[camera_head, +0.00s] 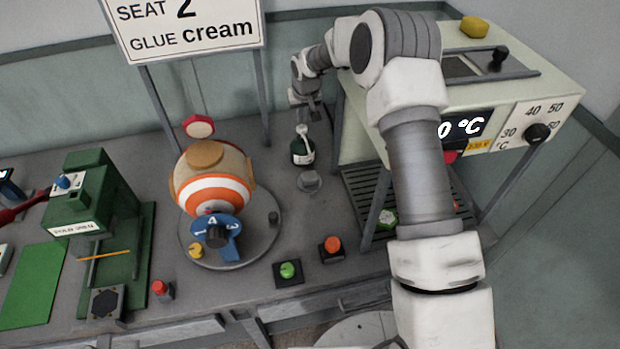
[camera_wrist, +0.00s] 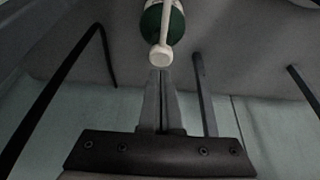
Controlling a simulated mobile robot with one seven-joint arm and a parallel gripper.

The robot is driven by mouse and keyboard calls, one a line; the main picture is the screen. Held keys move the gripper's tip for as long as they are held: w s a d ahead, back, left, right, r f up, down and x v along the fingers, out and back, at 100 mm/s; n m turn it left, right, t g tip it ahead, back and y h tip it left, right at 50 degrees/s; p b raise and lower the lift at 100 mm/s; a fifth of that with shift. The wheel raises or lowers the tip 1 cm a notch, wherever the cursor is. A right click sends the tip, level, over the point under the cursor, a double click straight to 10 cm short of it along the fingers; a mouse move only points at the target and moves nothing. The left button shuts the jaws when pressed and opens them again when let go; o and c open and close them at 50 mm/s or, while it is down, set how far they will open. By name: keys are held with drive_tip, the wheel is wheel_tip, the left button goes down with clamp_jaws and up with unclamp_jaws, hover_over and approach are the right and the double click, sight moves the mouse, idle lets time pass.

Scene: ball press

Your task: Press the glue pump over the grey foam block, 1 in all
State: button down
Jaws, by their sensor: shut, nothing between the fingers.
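The glue pump (camera_head: 302,150) is a dark green bottle with a white pump head, upright on the grey bench near the back. In the wrist view its white head (camera_wrist: 160,54) and green body (camera_wrist: 153,20) show just beyond my fingertips. My gripper (camera_head: 313,117) is above the pump, with its fingers shut and empty; they also show together in the wrist view (camera_wrist: 160,78). I cannot tell whether the fingertips touch the pump head. A small grey round piece (camera_head: 309,181) lies in front of the bottle; I cannot tell whether it is the foam block.
A striped ball (camera_head: 214,190) sits on a round turntable (camera_head: 262,240) left of the pump. A heater cabinet (camera_head: 500,105) stands close on the right. A sign (camera_head: 185,30) reads "SEAT 2, GLUE cream". Green (camera_head: 288,270) and orange (camera_head: 332,245) buttons are at the front.

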sight(302, 126)
drive_tip(key=shift+f, duration=0.1)
drive_tip(key=shift+f+b, duration=1.25)
drive_tip(key=shift+f, duration=0.2)
drive_tip(key=shift+r, duration=0.2)
drive_tip(key=shift+r+p, duration=0.65)
drive_tip(key=shift+r, duration=0.6)
wheel_tip(302, 126, up, 6)
drive_tip(key=p, duration=0.3)
drive_tip(key=shift+s, duration=0.1)
